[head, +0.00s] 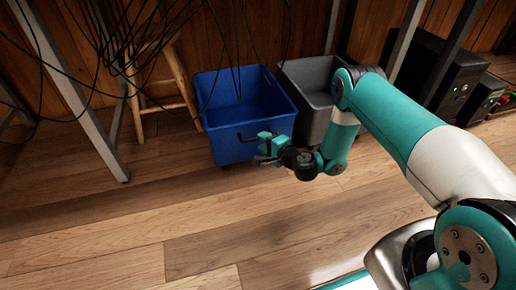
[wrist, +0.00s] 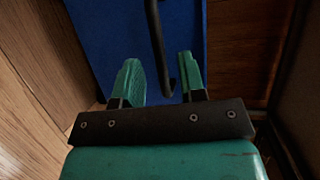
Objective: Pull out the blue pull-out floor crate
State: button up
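The blue floor crate (head: 222,147) stands open-topped and upright on the wooden floor in the head view, with small casters under it. Its blue front fills the upper middle of the wrist view (wrist: 103,35). A black bar handle on its front (wrist: 157,35) runs between my gripper's fingers in the wrist view. My gripper (head: 262,147) is at the crate's front in the head view. In the wrist view my gripper (wrist: 158,68) has its two green fingers apart, one on each side of the handle, with visible gaps to it.
A grey crate (head: 318,85) stands close to the right of the blue one. A wooden stool (head: 165,85) and a metal table leg (head: 100,140) are to the left. Cables hang above. Black boxes (head: 455,75) are at the right. The floor in front (head: 150,220) is clear.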

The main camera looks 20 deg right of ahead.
jog(key=shift+b+x, duration=0.7)
jog(key=shift+x, duration=1)
grip_shut()
